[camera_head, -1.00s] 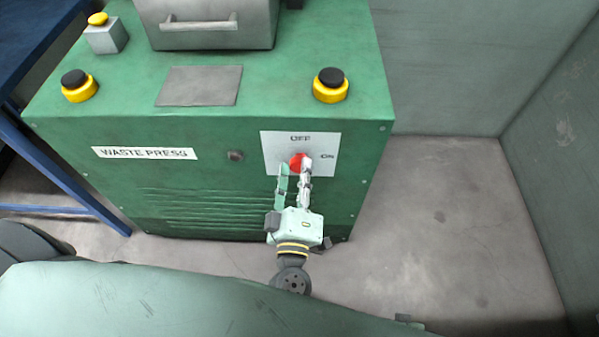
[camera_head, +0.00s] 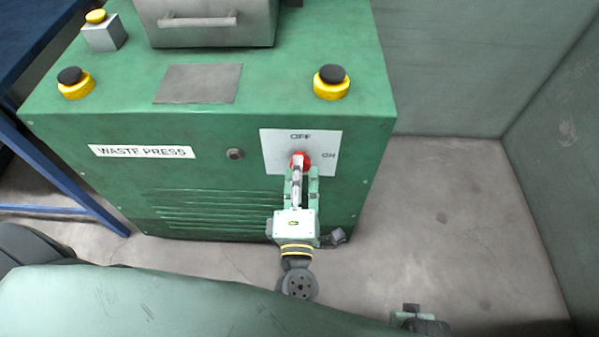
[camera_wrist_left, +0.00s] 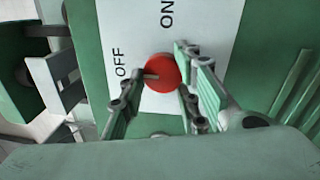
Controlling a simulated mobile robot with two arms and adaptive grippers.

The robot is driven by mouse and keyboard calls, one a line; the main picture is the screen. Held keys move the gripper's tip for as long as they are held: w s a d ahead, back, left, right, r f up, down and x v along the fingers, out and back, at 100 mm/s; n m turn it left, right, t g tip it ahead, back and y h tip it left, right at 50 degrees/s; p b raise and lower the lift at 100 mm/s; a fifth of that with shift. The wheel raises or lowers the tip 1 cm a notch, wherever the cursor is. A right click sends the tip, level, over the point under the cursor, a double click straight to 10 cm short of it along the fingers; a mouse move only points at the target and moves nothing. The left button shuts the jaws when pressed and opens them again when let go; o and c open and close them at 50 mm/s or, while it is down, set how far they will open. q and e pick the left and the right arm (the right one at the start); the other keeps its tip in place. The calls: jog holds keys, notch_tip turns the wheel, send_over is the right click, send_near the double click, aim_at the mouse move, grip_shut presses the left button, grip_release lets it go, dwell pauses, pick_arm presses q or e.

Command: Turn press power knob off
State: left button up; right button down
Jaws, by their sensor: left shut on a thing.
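The red power knob (camera_head: 307,161) sits on a pale plate (camera_head: 329,146) on the front of the green press. OFF is printed above it and ON to its right. My left gripper (camera_head: 298,163) reaches up from below and is shut on the knob, its fingers covering part of it. In the left wrist view the round red knob (camera_wrist_left: 166,72) lies between the fingers of the gripper (camera_wrist_left: 154,74). A short grey mark on the knob faces the OFF side there. My right gripper cannot be made out.
The green press (camera_head: 220,125) carries two yellow-ringed black buttons, a grey plate (camera_head: 198,83) and a handled metal box (camera_head: 205,25). A blue frame (camera_head: 70,180) stands at the left. Bare floor (camera_head: 450,215) lies to the right, beside a green wall (camera_head: 565,130).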

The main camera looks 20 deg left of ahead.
pick_arm(q)
jog(key=shift+w+d+r, duration=0.1)
jog(key=shift+r, duration=0.35)
jog(key=o, duration=1)
jog(key=shift+f, duration=0.1)
jog(key=v, duration=1.2)
jog(key=shift+f, duration=0.15)
